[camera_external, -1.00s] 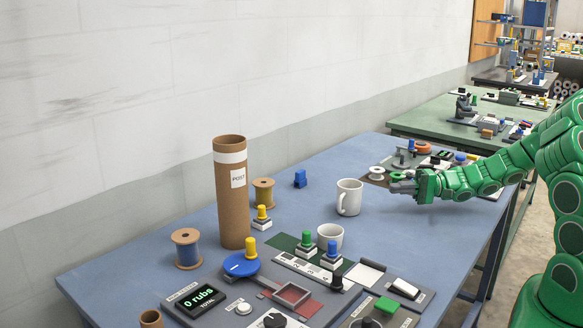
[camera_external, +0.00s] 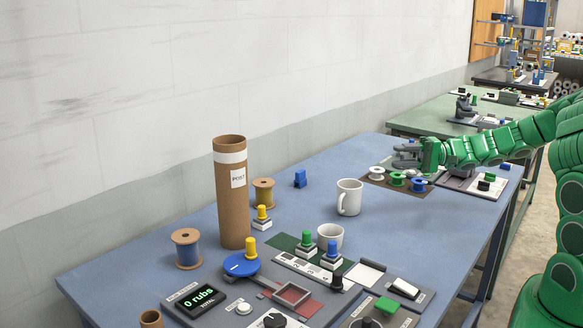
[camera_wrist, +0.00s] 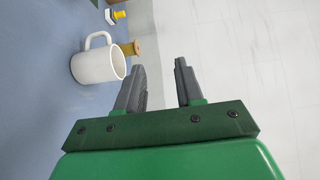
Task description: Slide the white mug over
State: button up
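The taller white mug (camera_external: 349,197) stands upright on the blue table (camera_external: 295,208), near its middle. A shorter white cup (camera_external: 330,236) stands closer to the front, by the panel. My gripper (camera_external: 404,156) is above the table's far part, behind and to the right of the taller mug and apart from it. In the wrist view a white mug (camera_wrist: 94,66) with its handle shows at the left, outside the fingers. My gripper's fingers (camera_wrist: 158,82) are apart with nothing between them.
A tall cardboard tube (camera_external: 231,195) marked POST stands left of the mugs, with wooden spools (camera_external: 186,248) near it. A blue block (camera_external: 300,179) lies behind. Control panels with knobs fill the front.

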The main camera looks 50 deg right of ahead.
jog(key=f+n+g, duration=0.1)
jog(key=f+n, duration=0.1)
jog(key=n+g+h, duration=1.2)
jog(key=n, duration=1.8)
send_near(349, 191)
jog(key=w+d, duration=0.3)
jog(key=shift+w+a+n+h, duration=0.2)
jog(key=shift+w+a+n, duration=0.2)
jog(key=shift+a, duration=0.15)
jog(key=shift+w+a+n+h, duration=0.2)
jog(key=shift+w+a+n, duration=0.15)
jog(key=shift+a, duration=0.2)
jog(key=shift+f, duration=2.5)
jog(key=shift+f, duration=0.15)
